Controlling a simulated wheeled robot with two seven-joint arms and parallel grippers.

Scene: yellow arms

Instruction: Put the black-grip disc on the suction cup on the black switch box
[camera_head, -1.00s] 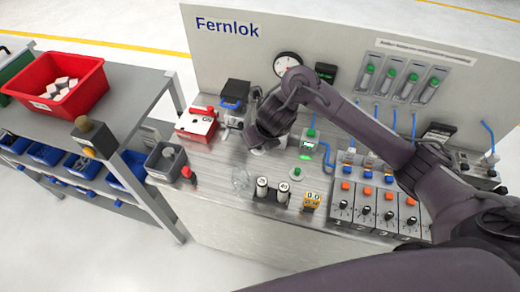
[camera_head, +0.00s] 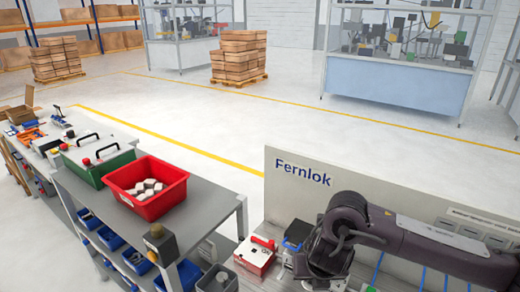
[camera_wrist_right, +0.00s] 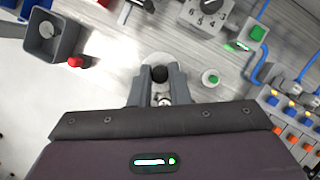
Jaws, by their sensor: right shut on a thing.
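In the right wrist view, my right gripper (camera_wrist_right: 159,82) is shut on the black round grip (camera_wrist_right: 159,73) of the disc. A pale round edge (camera_wrist_right: 155,58) shows just past the fingertips, probably the disc. In the head view, my right arm comes in from the right, and its gripper end is at the bottom edge, with the fingers hidden. A black box with blue parts (camera_head: 297,232) stands at the back left of the bench; I cannot tell whether it is the switch box. I cannot make out the suction cup. My left gripper is not in view.
A red-and-white box (camera_head: 256,256) stands left of my right arm. A shelf with a red bin (camera_head: 150,203) is further left. In the wrist view, a green button (camera_wrist_right: 210,78), a dial box (camera_wrist_right: 207,10) and a grey bin (camera_wrist_right: 48,32) surround the gripper.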

